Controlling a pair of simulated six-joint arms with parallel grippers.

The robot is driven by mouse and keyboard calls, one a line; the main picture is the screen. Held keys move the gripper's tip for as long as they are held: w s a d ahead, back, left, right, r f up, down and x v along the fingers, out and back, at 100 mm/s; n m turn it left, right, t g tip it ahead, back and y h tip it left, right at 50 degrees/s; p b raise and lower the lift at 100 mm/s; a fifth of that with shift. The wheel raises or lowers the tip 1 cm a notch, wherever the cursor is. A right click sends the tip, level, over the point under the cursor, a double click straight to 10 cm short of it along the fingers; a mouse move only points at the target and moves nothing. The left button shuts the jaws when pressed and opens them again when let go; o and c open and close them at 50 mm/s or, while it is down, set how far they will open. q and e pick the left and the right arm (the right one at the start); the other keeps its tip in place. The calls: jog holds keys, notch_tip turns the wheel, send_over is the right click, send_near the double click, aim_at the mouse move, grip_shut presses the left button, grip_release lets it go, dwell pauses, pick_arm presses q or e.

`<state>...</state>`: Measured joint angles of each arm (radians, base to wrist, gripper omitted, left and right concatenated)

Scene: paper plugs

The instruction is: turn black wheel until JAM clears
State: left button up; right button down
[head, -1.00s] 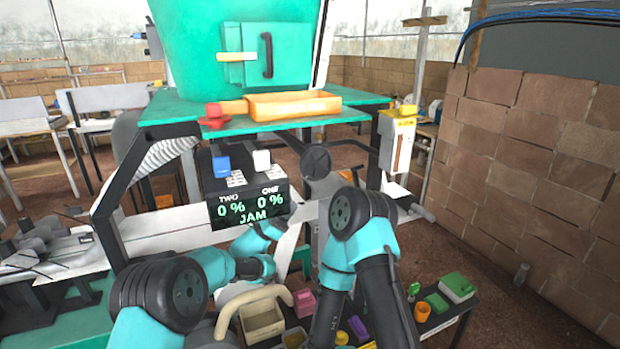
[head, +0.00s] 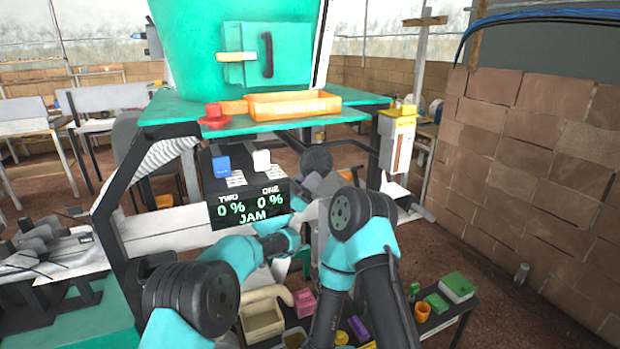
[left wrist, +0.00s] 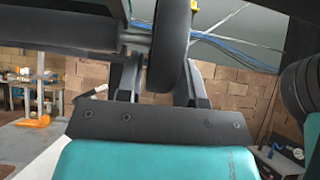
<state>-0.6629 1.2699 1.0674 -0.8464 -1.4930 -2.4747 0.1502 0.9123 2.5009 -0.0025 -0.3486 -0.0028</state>
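The black wheel (head: 316,160) is on the machine just right of the display, partly hidden by my left gripper (head: 320,184). In the left wrist view the wheel (left wrist: 173,45) stands edge-on between the two spread fingers of my left gripper (left wrist: 160,85). The fingers are apart, with a visible gap on the wheel's left side; contact on its right side is unclear. The black display (head: 248,207) reads TWO 0 %, ONE 0 % and JAM in green. My right arm is folded in front, and its gripper does not show.
A teal shelf (head: 180,111) with an orange tray (head: 293,105) is above the wheel. A yellow-topped white box (head: 397,141) hangs to the right. Below, a dark low table holds a beige bin (head: 262,323), an orange cup (head: 422,312) and green boxes (head: 456,287).

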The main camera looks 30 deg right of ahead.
pick_arm(q)
grip_shut()
jog(key=shift+g, duration=0.3)
jog(key=shift+d+f, duration=0.1)
jog(key=shift+d, duration=0.05)
